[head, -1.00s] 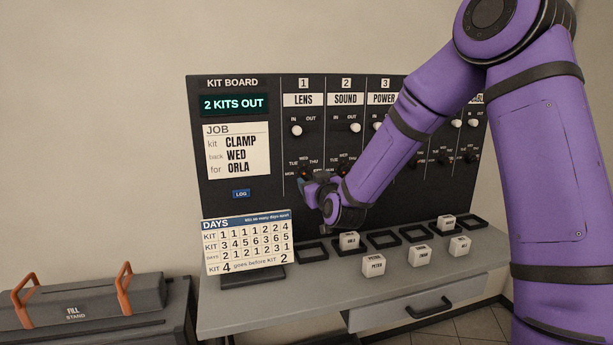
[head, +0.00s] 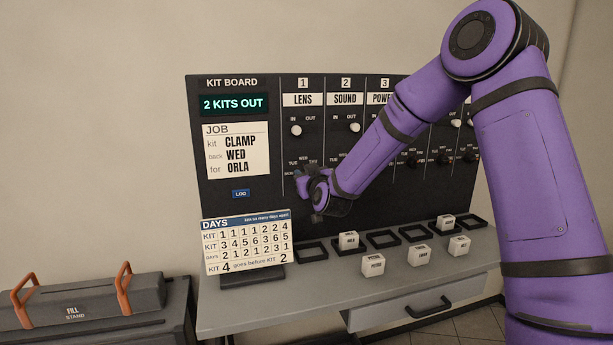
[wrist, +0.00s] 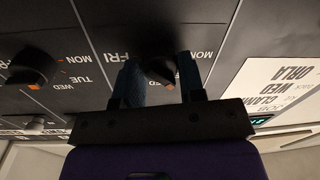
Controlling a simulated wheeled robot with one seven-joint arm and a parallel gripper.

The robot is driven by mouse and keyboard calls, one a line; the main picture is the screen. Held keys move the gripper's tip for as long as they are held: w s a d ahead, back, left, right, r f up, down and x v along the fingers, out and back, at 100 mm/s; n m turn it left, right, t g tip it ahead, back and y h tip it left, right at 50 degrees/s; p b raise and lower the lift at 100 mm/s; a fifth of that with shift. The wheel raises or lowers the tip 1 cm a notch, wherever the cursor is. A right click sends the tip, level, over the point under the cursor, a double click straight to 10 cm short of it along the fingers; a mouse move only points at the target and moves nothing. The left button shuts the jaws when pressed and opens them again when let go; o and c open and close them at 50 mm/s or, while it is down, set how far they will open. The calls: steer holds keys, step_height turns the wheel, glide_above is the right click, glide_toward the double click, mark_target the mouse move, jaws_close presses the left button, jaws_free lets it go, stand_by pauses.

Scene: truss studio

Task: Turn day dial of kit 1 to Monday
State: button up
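The kit 1 day dial (wrist: 160,72) is a dark knob with a small orange mark, seen upside down in the wrist view. The orange mark is on its lower side there, away from the MON label (wrist: 195,55). The blue fingers of my gripper (wrist: 160,75) stand apart, one on each side of this dial. They look open, and contact with the knob cannot be made out. In the head view my gripper (head: 303,182) is at the kit 1 column below the LENS label (head: 303,100) and hides the dial.
The kit 2 dial (wrist: 32,68) is beside my gripper in the wrist view. The job card (head: 237,151) and LOG button (head: 241,194) are left of the dial on the board. A DAYS card (head: 246,243) and several white blocks stand on the desk below.

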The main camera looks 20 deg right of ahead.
stand_by(0.3)
steer(key=n, duration=0.4)
steer(key=shift+a+n, duration=0.2)
steer(key=shift+n, duration=0.1)
steer(key=shift+n+g, duration=0.3)
steer(key=shift+n, duration=1.6)
steer(key=shift+f, duration=0.1)
steer(key=o, duration=0.9)
steer(key=shift+n, duration=0.3)
steer(key=s, duration=1)
steer(key=shift+s+d+r, duration=0.3)
steer(key=shift+s, duration=0.1)
steer(key=shift+r, duration=0.1)
